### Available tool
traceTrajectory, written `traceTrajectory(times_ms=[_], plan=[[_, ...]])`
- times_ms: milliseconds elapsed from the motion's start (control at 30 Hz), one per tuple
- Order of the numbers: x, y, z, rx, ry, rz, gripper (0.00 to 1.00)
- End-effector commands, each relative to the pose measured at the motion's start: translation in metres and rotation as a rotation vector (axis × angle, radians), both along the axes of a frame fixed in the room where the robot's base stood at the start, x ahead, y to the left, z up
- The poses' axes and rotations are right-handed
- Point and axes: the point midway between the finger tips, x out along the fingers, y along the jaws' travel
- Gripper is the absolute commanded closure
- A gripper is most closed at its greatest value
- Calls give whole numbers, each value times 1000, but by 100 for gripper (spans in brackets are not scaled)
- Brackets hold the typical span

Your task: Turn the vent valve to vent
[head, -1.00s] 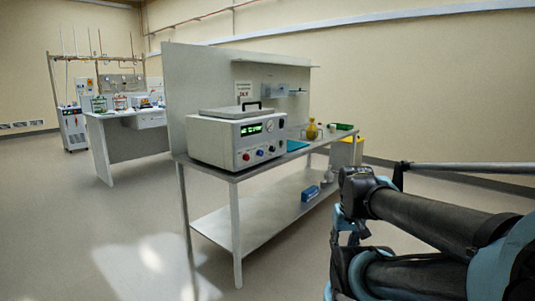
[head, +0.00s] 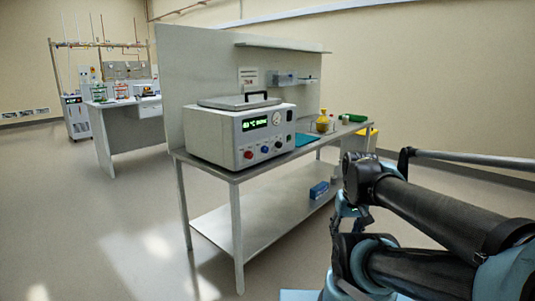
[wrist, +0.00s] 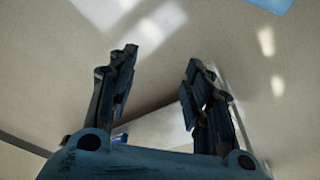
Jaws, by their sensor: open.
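A white benchtop unit (head: 240,133) with a green lit display (head: 255,123), a round gauge and several coloured knobs (head: 264,149) on its front stands on the near end of a steel bench. I cannot tell which knob, if any, is the vent valve.
The steel bench (head: 222,174) has a lower shelf with a blue box (head: 319,190). Another bench (head: 120,132) stands far left. The floor before the bench is clear.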

Motion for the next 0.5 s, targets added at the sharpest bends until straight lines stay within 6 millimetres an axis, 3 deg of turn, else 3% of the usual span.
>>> traceTrajectory(times_ms=[167, 500], plan=[[13, 15, 5, 52, -16, 41, 49], [87, 72, 31, 264, -121, 221, 49]])
